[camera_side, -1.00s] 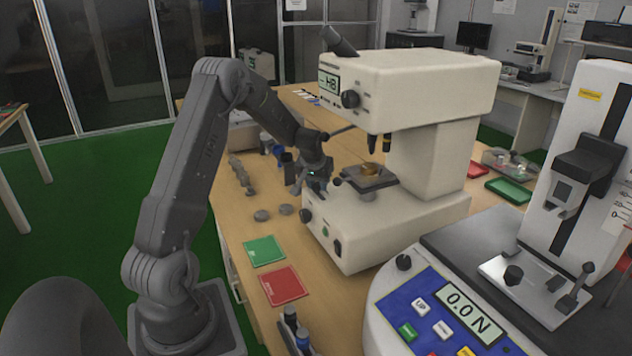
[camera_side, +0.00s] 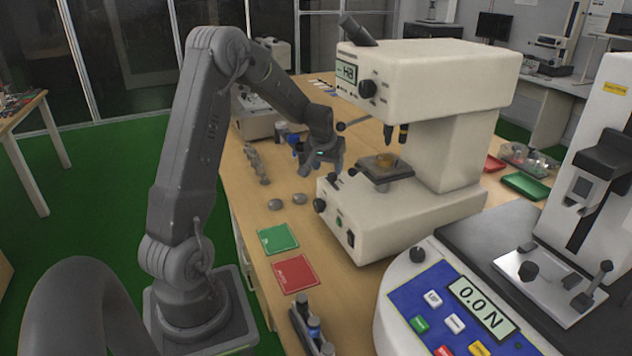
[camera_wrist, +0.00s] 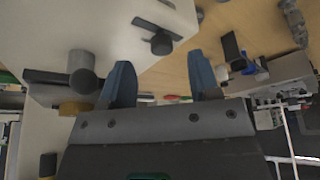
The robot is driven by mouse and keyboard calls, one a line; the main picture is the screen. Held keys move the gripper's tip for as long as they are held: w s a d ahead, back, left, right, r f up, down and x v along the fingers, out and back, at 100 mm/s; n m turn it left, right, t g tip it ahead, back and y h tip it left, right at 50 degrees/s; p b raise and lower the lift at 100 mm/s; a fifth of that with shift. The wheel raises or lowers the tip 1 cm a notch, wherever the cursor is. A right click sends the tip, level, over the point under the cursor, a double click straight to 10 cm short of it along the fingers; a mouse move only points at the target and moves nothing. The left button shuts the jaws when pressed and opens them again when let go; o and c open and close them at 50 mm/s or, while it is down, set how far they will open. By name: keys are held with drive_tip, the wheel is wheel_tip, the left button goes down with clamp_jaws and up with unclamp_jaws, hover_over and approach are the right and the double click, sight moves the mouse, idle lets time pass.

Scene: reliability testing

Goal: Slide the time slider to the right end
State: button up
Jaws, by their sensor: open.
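The cream hardness tester (camera_side: 440,75) stands on the wooden bench, with "HB" on its display. A dark bar-shaped slot with a black knob (camera_wrist: 162,42) shows on its pale face in the wrist view. It looks like a slider, but I cannot read a label to confirm that it is the time slider. My gripper (camera_side: 320,170) is beside the tester's left front, above its base. In the wrist view my gripper (camera_wrist: 160,60) has two blue-grey fingers apart, with nothing between them. The black knob appears beyond the fingertips; I cannot tell contact from depth.
A specimen stage (camera_side: 385,170) sits right of my gripper. A dark lever (camera_side: 350,123) sticks out above it. A green card (camera_side: 278,238) and a red card (camera_side: 296,274) lie in front. A force tester (camera_side: 470,300) stands at the right. Small metal pieces (camera_side: 275,204) lie left of the tester.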

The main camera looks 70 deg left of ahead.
drive_tip(key=s+d, duration=0.7)
wheel_tip(320, 180, up, 20)
drive_tip(key=f, duration=0.1)
drive_tip(key=w+a+n+h, duration=0.3)
drive_tip(key=a+n, duration=0.4)
drive_tip(key=n, duration=0.2)
drive_tip(key=w+a+n+h, duration=0.3)
drive_tip(key=a+n, duration=0.4)
drive_tip(key=n, duration=0.2)
approach(333, 174)
drive_tip(key=x, duration=0.9)
drive_tip(key=shift+a+f, duration=0.1)
drive_tip(key=shift+a, duration=0.05)
clamp_jaws()
